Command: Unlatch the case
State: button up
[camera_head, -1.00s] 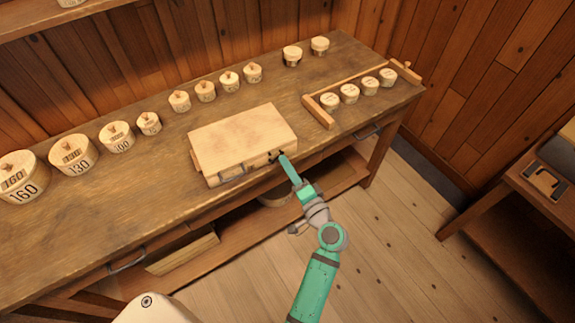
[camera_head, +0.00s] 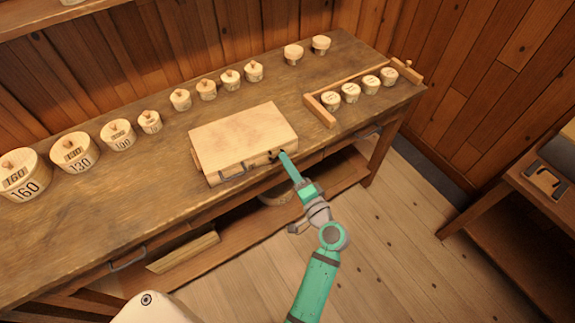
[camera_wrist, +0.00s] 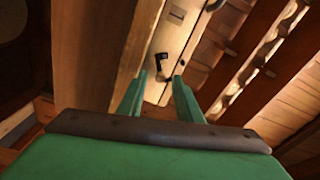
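The closed pale wooden case (camera_head: 243,133) lies flat on the workbench, its front towards me. A dark handle (camera_head: 232,172) is on its front. A small dark latch (camera_head: 274,155) is near the front's right end. My gripper (camera_head: 283,154) reaches up to that end from the front right. In the wrist view, the case front (camera_wrist: 177,45) runs up the picture, and the black latch (camera_wrist: 161,66) shows just beyond and between the two green fingertips of my gripper (camera_wrist: 159,77). The fingers are apart with nothing held. Whether either touches the latch I cannot tell.
Several lidded round boxes (camera_head: 117,136) stand along the back of the workbench (camera_head: 150,215). A wooden rail frame (camera_head: 318,110) with several small round boxes is right of the case. A shelf (camera_head: 335,180) lies below. A side table (camera_head: 510,190) stands at right.

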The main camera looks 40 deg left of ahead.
jog(key=v, duration=1)
jog(key=shift+s+d, duration=0.15)
jog(key=shift+d, duration=0.2)
jog(key=shift+d+f, duration=0.1)
